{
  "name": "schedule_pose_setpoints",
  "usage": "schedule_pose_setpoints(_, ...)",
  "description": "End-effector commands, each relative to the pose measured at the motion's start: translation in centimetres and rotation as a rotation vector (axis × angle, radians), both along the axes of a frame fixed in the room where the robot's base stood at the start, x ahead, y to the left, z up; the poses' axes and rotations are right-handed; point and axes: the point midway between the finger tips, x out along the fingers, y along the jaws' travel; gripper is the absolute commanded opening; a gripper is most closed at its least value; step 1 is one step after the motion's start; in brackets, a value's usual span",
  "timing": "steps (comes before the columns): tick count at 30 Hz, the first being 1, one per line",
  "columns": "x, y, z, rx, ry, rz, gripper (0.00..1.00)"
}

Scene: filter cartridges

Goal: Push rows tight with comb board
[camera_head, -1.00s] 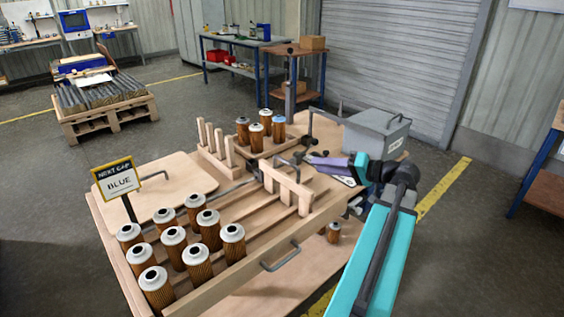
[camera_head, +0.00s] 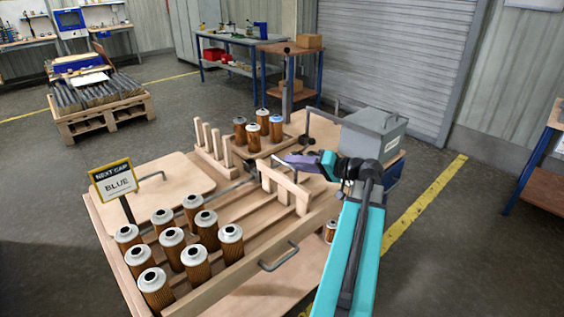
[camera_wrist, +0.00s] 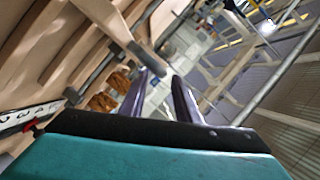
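The comb board (camera_head: 284,186), pale wood with blunt prongs, stands across the right part of the wooden tray (camera_head: 250,268). Several filter cartridges (camera_head: 196,262) with white caps and brown pleated bodies stand in rows at the tray's left end, apart from the comb board. My gripper (camera_head: 287,159) is just above and behind the comb board. In the wrist view its two purple fingers (camera_wrist: 163,85) are spread apart, with nothing seen held. A grey bar (camera_wrist: 147,58) lies just beyond the fingertips; I cannot tell if they touch it.
A sign reading "NEXT CAP BLUE" (camera_head: 115,180) stands at the tray's left. Several more cartridges, one blue-capped (camera_head: 276,128), stand behind. A pegged wooden rack (camera_head: 213,148) and a grey lidded box (camera_head: 372,134) flank them. A metal handle (camera_head: 279,257) projects from the tray's front.

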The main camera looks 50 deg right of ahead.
Motion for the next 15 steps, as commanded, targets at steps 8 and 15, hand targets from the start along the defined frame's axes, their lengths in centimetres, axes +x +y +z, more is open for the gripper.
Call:
schedule_pose_setpoints(8, 3.5, 0.8, -0.7, 0.000, 0.000, 0.002, 0.29)
schedule_pose_setpoints(15, 4.9, 1.2, -1.1, -0.001, 0.000, 0.002, 0.29)
